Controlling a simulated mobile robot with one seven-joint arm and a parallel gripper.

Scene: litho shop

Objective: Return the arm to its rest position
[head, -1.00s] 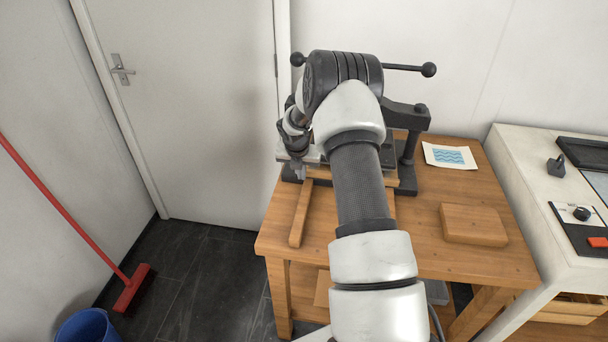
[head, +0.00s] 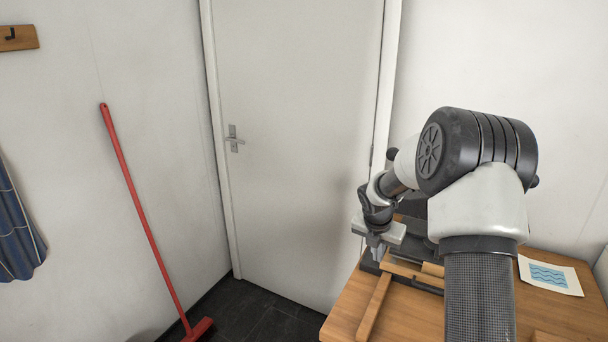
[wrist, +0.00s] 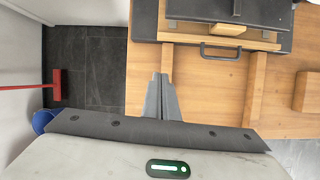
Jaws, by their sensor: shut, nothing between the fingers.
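My gripper (head: 376,251) is at the left end of my raised arm, above the left part of the wooden table (head: 349,307). In the wrist view my gripper (wrist: 161,80) points down over the table edge, its two grey fingers together with nothing between them. The black press (wrist: 225,9) lies ahead of it at the top of that view, apart from the fingers. In the head view my arm hides most of the press.
A wooden rail (head: 374,308) lies on the table near my gripper. A printed sheet (head: 549,275) lies at the right. A door (head: 290,120) and a red broom (head: 150,235) stand at the left.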

